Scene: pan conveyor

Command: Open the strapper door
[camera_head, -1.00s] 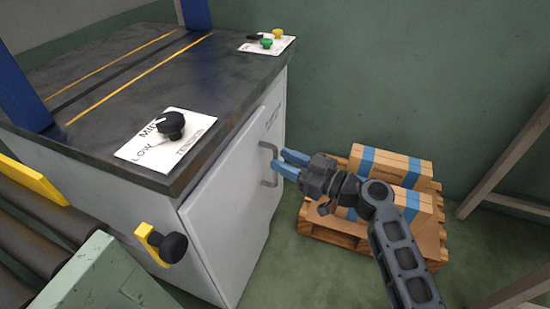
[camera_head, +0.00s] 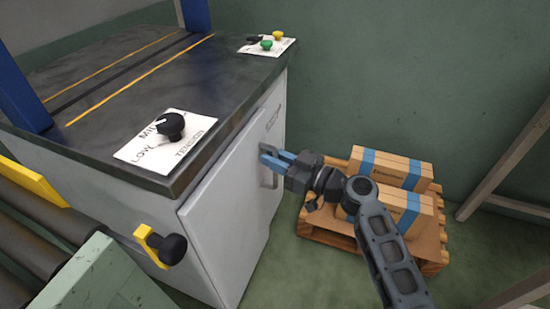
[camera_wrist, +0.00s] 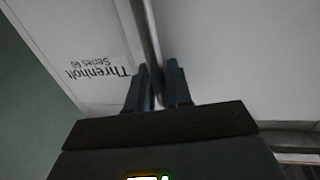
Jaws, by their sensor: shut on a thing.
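The strapper door (camera_head: 225,210) is a pale grey panel on the side of the strapper cabinet (camera_head: 100,190). Black lettering shows on the pale panel to the left of the bar in the wrist view.
A pallet (camera_head: 325,233) with several blue-banded boxes (camera_head: 390,167) stands behind my gripper, close to the cabinet. A black knob on a yellow bracket (camera_head: 150,240) juts out at the cabinet's near corner. Conveyor rollers (camera_head: 30,235) are at lower left. The floor before the door is clear.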

